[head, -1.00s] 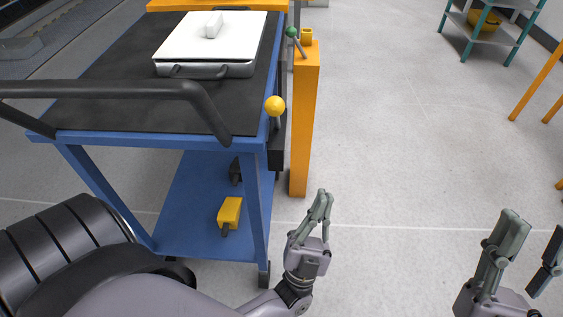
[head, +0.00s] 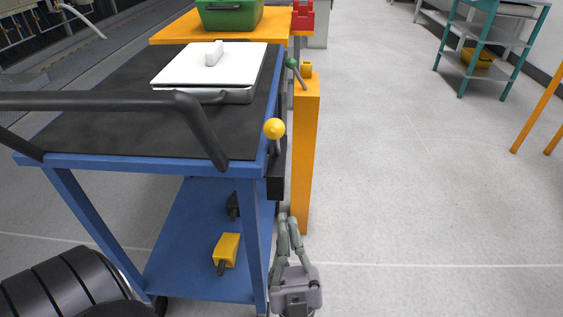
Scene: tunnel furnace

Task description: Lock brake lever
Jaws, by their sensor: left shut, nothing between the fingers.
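A lever with a yellow ball knob (head: 274,129) stands up at the right near corner of the blue cart (head: 150,165), above a black bracket (head: 275,184). A second lever with a green ball knob (head: 291,62) leans beside the top of an orange post (head: 304,150). My left gripper (head: 288,218) is shut and empty, fingers pointing up, low in the picture by the cart's right front leg. It appears below the yellow knob and apart from it. My right gripper is out of view.
A black push handle (head: 190,110) crosses the cart's near side. A white lidded box (head: 210,65) sits on the cart top. A yellow block-like part (head: 227,250) shows at the lower shelf. A green container (head: 230,14) stands behind.

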